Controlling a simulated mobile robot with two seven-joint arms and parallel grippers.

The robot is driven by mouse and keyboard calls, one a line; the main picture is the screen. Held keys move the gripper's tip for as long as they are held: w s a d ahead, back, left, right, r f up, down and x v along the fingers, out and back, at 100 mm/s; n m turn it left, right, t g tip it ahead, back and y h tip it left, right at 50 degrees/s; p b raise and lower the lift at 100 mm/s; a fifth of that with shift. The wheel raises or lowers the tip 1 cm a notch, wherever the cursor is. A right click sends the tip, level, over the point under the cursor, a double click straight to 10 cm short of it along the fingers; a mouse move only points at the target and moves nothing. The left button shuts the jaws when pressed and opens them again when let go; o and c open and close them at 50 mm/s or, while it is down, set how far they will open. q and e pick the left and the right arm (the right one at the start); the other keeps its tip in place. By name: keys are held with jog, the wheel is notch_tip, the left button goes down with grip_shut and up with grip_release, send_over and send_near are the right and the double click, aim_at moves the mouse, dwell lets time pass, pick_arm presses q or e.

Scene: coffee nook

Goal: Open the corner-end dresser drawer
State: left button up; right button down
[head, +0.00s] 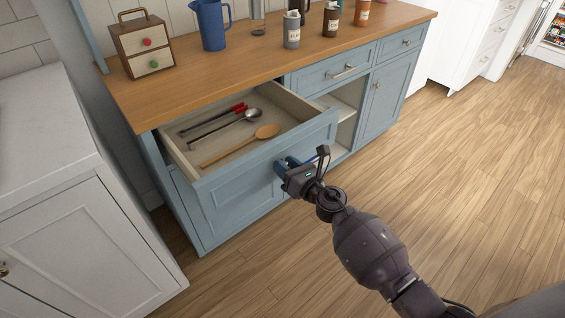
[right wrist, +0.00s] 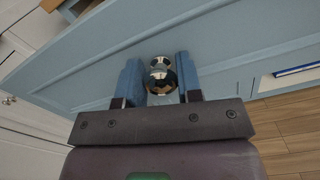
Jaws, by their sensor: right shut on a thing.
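The corner-end drawer (head: 235,172) of the blue dresser (head: 355,117) stands well open in the head view. Inside lie a wooden spoon (head: 240,144), a metal ladle (head: 225,124) and a red-handled utensil (head: 216,117). My right gripper (head: 283,166) is at the drawer front, shut on its round metal knob. The right wrist view shows the knob (right wrist: 160,75) between the two blue fingers (right wrist: 160,82). In the head view the gripper hides the knob. My left gripper is not in view.
The wooden top holds a small two-drawer box (head: 142,45), a blue pitcher (head: 211,25) and several canisters (head: 292,30). A white cabinet (head: 80,235) stands close at the left. The wooden floor (head: 450,170) at the right is clear.

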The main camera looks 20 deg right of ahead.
jog(key=v, duration=0.9)
jog(key=c, duration=0.8)
grip_release()
jog(key=shift+s, duration=0.15)
jog(key=b+v, duration=0.1)
jog(key=v, duration=0.9)
jog(key=shift+s+d+r, duration=0.1)
jog(key=shift+s+d, duration=0.05)
jog(key=shift+s, duration=0.2)
